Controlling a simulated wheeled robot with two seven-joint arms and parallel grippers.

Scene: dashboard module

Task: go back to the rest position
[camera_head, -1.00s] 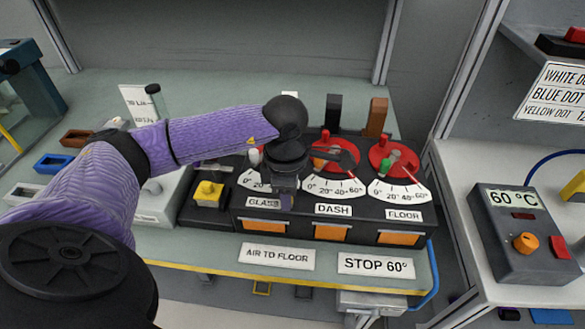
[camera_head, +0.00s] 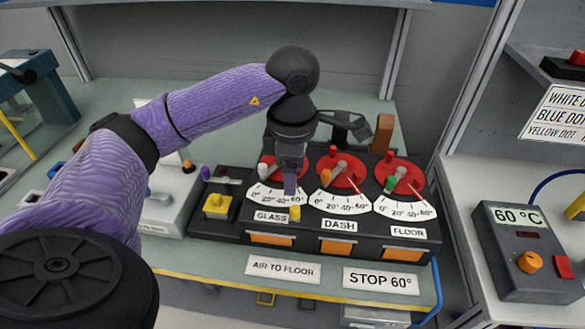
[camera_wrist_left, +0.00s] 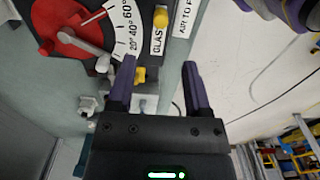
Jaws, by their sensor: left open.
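My left gripper (camera_head: 290,188) hangs open and empty above the glass end of the black control module (camera_head: 310,243). It hides part of the glass dial (camera_head: 262,196). In the left wrist view its two purple fingers (camera_wrist_left: 159,68) are apart, with nothing between them that they touch. The dash dial (camera_head: 340,203) and floor dial (camera_head: 404,207) stand to the right, each with a red disc and grey lever. The dash lever has an orange tip and the floor lever a green one. My right gripper is not seen.
A yellow button (camera_head: 217,205) sits left of the dials. Signs reading AIR TO FLOOR (camera_head: 283,268) and STOP 60° (camera_head: 380,281) are at the front edge. A grey box (camera_head: 525,250) on the right shows 60 °C. Free space lies above the module.

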